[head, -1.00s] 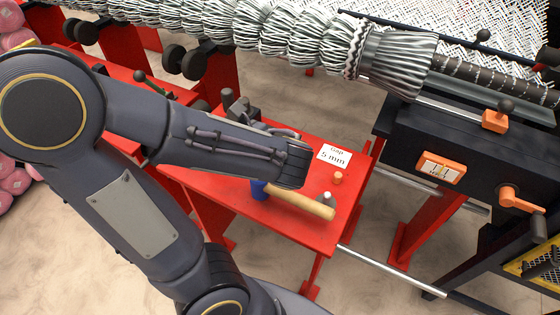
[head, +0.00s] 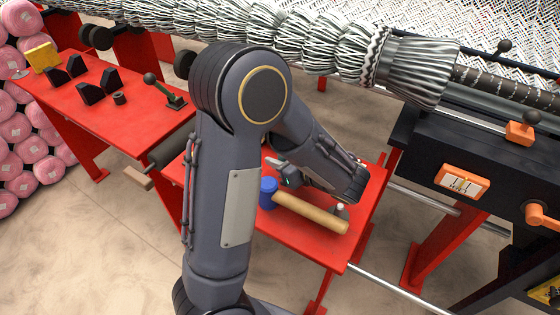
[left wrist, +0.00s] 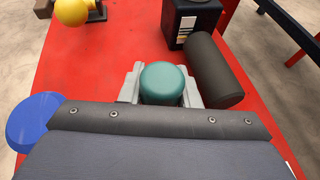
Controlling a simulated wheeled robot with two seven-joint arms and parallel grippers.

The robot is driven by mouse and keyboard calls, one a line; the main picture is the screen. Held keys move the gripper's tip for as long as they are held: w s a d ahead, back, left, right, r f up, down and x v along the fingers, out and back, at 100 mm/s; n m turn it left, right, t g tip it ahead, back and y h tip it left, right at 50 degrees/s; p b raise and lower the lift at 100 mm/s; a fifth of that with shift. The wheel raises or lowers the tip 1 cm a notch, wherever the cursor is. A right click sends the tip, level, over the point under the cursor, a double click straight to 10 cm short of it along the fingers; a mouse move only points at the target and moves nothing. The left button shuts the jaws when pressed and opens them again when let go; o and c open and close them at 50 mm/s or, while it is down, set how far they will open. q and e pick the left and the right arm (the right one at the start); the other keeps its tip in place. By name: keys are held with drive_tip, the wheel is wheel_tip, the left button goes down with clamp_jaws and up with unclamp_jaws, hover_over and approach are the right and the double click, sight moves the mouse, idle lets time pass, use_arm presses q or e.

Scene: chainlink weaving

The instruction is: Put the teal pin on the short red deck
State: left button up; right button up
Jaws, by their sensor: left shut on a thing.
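The teal pin (left wrist: 163,83) shows its round top between the grey fingers of my left gripper (left wrist: 162,90) in the left wrist view. The gripper is shut on it, over a red surface. In the head view my left gripper (head: 285,175) is over the short red deck (head: 317,246), left of my wrist and partly hidden by my arm. I cannot tell whether the pin touches the deck. My right gripper is not in view.
A mallet with a blue head (head: 268,192) and wooden handle (head: 312,213) lies on the deck. In the left wrist view a dark cylinder (left wrist: 213,70), a black block (left wrist: 190,22) and a yellow ball (left wrist: 72,10) are nearby. A longer red table (head: 125,125) stands left.

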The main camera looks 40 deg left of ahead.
use_arm(q)
drive_tip(key=shift+f, duration=0.1)
drive_tip(key=shift+f, duration=0.15)
drive_tip(key=o, duration=1)
drive_tip(key=shift+c, duration=0.2)
drive_tip(key=shift+d+r, duration=0.1)
drive_tip(key=shift+r, duration=0.15)
drive_tip(key=p+v, duration=0.2)
drive_tip(key=v, duration=0.9)
drive_tip(key=shift+s+d, duration=0.1)
drive_tip(key=shift+d, duration=0.3)
